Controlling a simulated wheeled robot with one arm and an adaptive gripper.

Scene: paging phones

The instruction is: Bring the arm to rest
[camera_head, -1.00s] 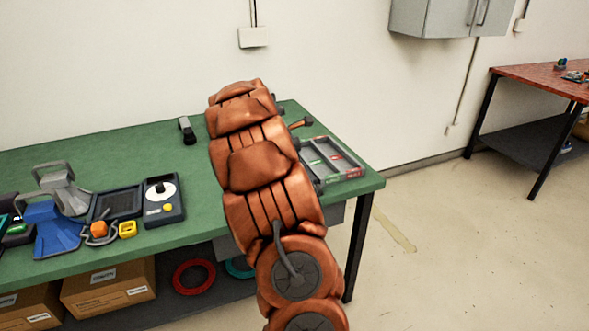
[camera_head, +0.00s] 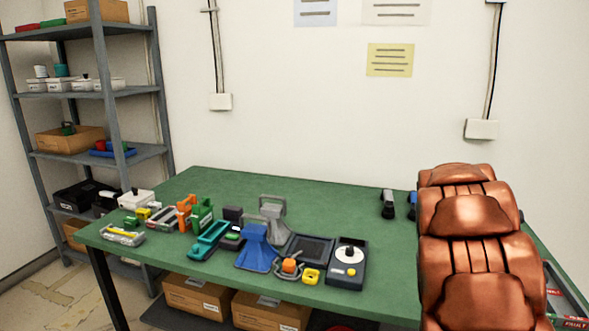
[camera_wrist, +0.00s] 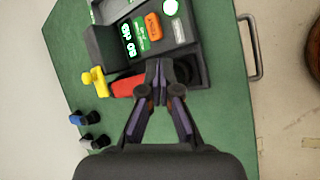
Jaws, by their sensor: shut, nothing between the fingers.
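My arm shows as a copper-coloured, segmented shape at the right of the head view. Its end is hidden there behind its own links. In the wrist view my gripper (camera_wrist: 157,92) is shut, its fingertips together with nothing between them. It is above the green table (camera_wrist: 220,130), in front of a dark device (camera_wrist: 190,40) with lit green labels and an orange part. A red piece (camera_wrist: 127,84) and a yellow piece (camera_wrist: 95,80) lie just left of the fingertips. I cannot tell whether the fingers touch the device.
The green table (camera_head: 330,200) carries a blue stand (camera_head: 257,250), a grey stand (camera_head: 272,212), a dark box with a white dial (camera_head: 347,262) and several small tools. A grey shelf (camera_head: 90,90) stands at the left. Bare tabletop lies behind the items.

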